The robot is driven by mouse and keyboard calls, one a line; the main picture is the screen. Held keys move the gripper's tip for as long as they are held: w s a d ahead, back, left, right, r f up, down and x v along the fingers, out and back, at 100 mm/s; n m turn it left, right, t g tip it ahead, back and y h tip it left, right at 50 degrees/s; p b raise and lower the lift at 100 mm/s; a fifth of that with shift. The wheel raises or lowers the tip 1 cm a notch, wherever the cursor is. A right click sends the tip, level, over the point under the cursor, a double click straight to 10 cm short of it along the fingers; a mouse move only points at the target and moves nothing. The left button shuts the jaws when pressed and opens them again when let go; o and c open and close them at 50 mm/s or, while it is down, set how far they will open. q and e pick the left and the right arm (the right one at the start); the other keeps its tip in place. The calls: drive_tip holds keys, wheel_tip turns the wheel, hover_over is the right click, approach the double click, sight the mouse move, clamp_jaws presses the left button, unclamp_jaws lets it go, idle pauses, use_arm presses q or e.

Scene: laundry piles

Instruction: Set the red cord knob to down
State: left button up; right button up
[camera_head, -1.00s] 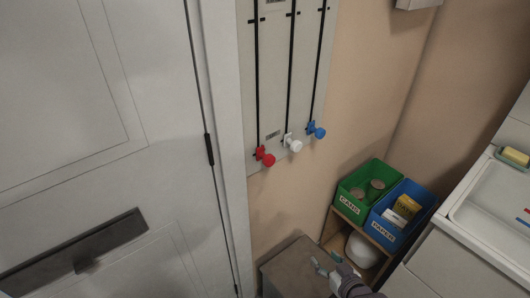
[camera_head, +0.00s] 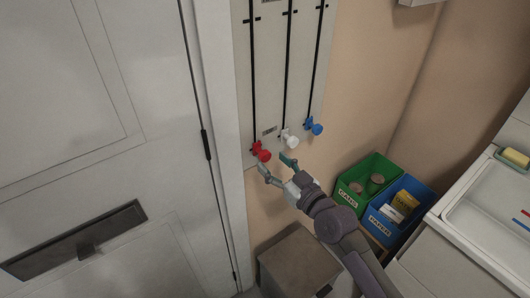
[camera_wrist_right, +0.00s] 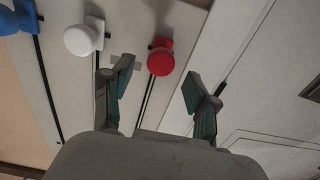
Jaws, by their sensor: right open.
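The red cord knob (camera_head: 262,155) sits at the lower end of its black slot on the pale wall panel (camera_head: 270,100). In the right wrist view the red knob (camera_wrist_right: 161,60) lies between and beyond the fingertips. My right gripper (camera_head: 275,165) is open, with its fingers just below the red knob in the head view; it also shows in the right wrist view (camera_wrist_right: 155,85). No contact with the knob is visible. My left gripper is not in view.
A white knob (camera_head: 290,141) and a blue knob (camera_head: 314,127) sit to the right of the red one. A door (camera_head: 100,190) stands at the left. A green bin (camera_head: 351,187), a blue bin (camera_head: 385,230) and a sink counter (camera_head: 450,262) are at the right.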

sight(267, 158)
drive_tip(key=shift+x, duration=2.2)
clamp_jaws()
